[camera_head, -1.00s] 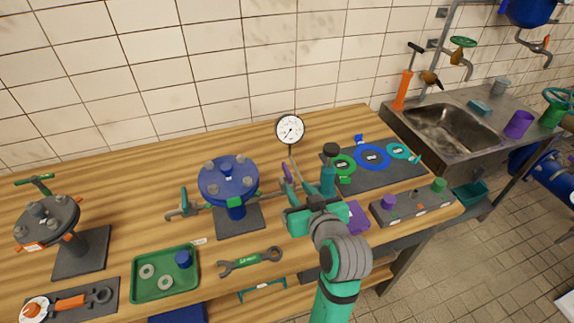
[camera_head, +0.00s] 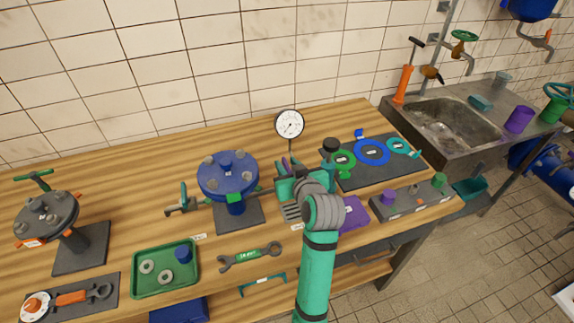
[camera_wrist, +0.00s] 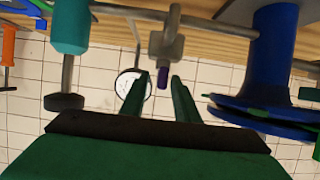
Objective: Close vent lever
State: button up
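The vent lever appears to be the small purple-tipped lever (camera_wrist: 163,78) on a grey valve block (camera_wrist: 166,45) in the wrist view. A bit of purple (camera_head: 285,164) shows just behind my gripper in the head view. My gripper (camera_wrist: 159,78) is open. Its two green fingers lie on either side of the purple tip, with a gap visible on both sides. In the head view my gripper (camera_head: 297,182) is right of the blue flanged vessel (camera_head: 228,178), below the gauge (camera_head: 289,124). My wrist hides most of the lever and its valve there.
A teal bottle-like part with a dark knob (camera_head: 330,150) stands close right of my gripper. A dark mat with rings (camera_head: 372,178) and a grey block with coloured knobs (camera_head: 410,203) lie further right. A green tray (camera_head: 165,290) and a wrench (camera_head: 250,257) lie in front.

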jog(key=shift+w+a+f, duration=0.1)
jog(key=shift+w, duration=0.05)
jog(key=shift+c, duration=0.7)
grip_shut()
jog(key=shift+h, duration=0.3)
jog(key=shift+a+m+t+h, duration=0.1)
jog(key=shift+m+t+h, duration=0.2)
jog(key=shift+m+h, duration=1.9)
jog(key=shift+h, duration=0.1)
jog(key=shift+d, duration=0.2)
